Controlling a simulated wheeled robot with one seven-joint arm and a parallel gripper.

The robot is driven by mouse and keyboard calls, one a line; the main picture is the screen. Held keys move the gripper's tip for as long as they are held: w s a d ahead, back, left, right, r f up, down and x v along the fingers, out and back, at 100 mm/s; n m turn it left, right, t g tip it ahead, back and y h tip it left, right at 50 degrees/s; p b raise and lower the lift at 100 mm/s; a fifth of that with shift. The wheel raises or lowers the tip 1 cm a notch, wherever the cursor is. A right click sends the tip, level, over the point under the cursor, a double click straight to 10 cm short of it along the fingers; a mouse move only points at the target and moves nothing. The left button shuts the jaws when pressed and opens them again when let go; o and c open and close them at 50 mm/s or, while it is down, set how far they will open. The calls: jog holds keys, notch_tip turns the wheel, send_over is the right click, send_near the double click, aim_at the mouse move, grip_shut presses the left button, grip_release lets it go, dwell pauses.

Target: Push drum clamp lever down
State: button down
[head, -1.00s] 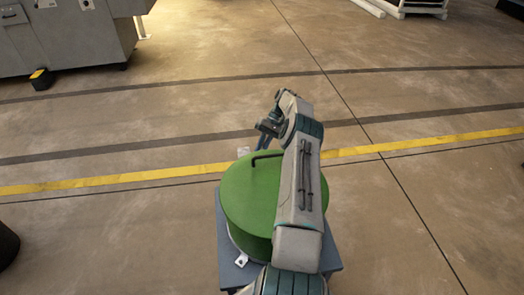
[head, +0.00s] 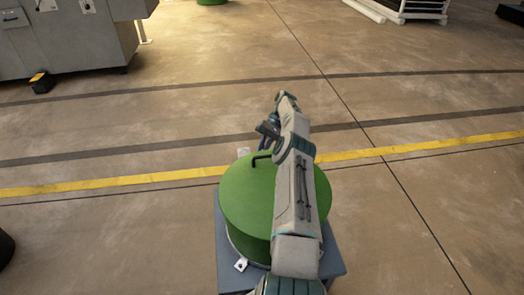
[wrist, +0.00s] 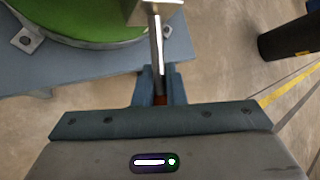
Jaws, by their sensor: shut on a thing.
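The green drum lid (head: 250,205) sits on its base below my arm. The clamp lever (wrist: 157,38), a thin metal rod, extends from a pale metal bracket (wrist: 152,10) at the drum's edge in the wrist view. My gripper (wrist: 158,75) is shut on the lever, with one blue-grey finger on each side near its far end. In the head view, my gripper (head: 266,133) is beyond the far rim of the lid, and the lever there is hidden or too small to make out.
The drum stands on a blue-grey base plate (head: 333,262) with a bolted foot bracket (head: 241,264). A dark cylinder (wrist: 290,38) is at the right in the wrist view. The floor around is open.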

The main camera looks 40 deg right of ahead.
jog(key=shift+w+a, duration=0.1)
jog(key=c, duration=1.5)
grip_release()
jog(key=shift+w+f, duration=0.1)
jog(key=r, duration=0.1)
jog(key=r+p, duration=0.1)
jog(key=r, duration=0.1)
jog(key=r+p, duration=0.1)
jog(key=r, duration=0.1)
jog(key=shift+s+d, duration=0.25)
jog(key=s+d+r+p, duration=0.1)
jog(key=s+d+r, duration=0.1)
jog(key=s, duration=0.1)
jog(key=s+d+r+p, duration=0.2)
jog(key=s, duration=0.1)
jog(key=s+d+r+p, duration=0.1)
jog(key=s+r, duration=0.1)
jog(key=s, duration=0.1)
jog(key=shift+s+d, duration=0.4)
jog(key=shift+r, duration=0.15)
